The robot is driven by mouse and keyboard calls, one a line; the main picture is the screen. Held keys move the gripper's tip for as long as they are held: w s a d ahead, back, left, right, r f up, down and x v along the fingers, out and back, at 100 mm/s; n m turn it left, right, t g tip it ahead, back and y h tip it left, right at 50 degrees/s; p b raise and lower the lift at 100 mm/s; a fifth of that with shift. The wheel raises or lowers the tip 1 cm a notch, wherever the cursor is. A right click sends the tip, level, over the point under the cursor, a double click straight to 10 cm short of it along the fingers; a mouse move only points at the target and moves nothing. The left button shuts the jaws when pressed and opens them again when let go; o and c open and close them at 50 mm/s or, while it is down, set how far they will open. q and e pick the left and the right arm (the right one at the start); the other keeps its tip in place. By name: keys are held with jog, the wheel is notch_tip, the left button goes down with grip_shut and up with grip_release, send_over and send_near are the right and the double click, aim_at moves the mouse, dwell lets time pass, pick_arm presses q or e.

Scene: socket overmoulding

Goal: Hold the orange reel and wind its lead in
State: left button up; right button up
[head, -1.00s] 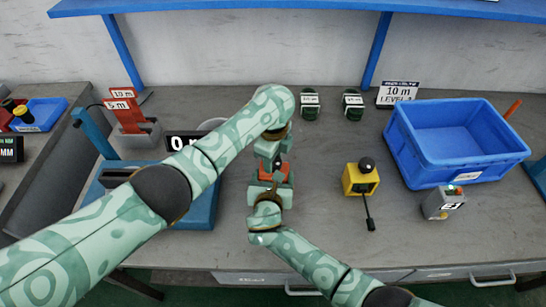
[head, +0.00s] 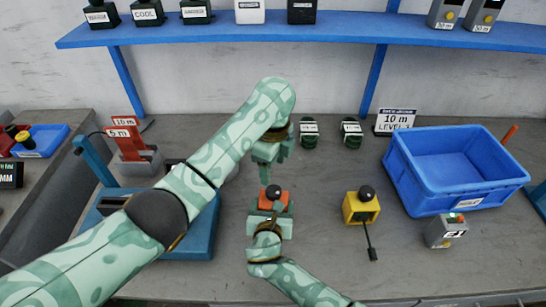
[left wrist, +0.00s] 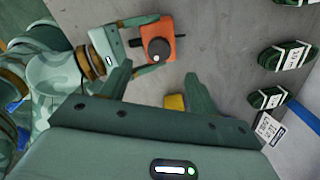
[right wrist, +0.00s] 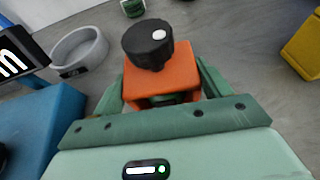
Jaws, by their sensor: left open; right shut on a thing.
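The orange reel (head: 283,198), a boxy block with a black round knob on top, is upright over the middle of the bench. My right gripper (head: 268,214) is shut on it from the near side; in the right wrist view, fingers flank the orange body (right wrist: 160,86). The knob (right wrist: 147,42) shows a white dot. My left gripper (head: 272,172) is open and empty, above and just beyond the reel. In the left wrist view, the reel (left wrist: 178,47) lies beyond the open fingers (left wrist: 155,80). I cannot make out its lead.
A yellow reel (head: 352,214) with a dark lead stands to the right, near a grey box (head: 443,232) and a blue crate (head: 400,176). Two dark green coils (head: 309,142) lie behind. A blue machine (head: 202,235) stands left. A blue shelf (head: 340,28) spans the back.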

pick_arm(q)
notch_tip(320, 180, up, 3)
jog(key=shift+r, duration=0.1)
dwell(0.3)
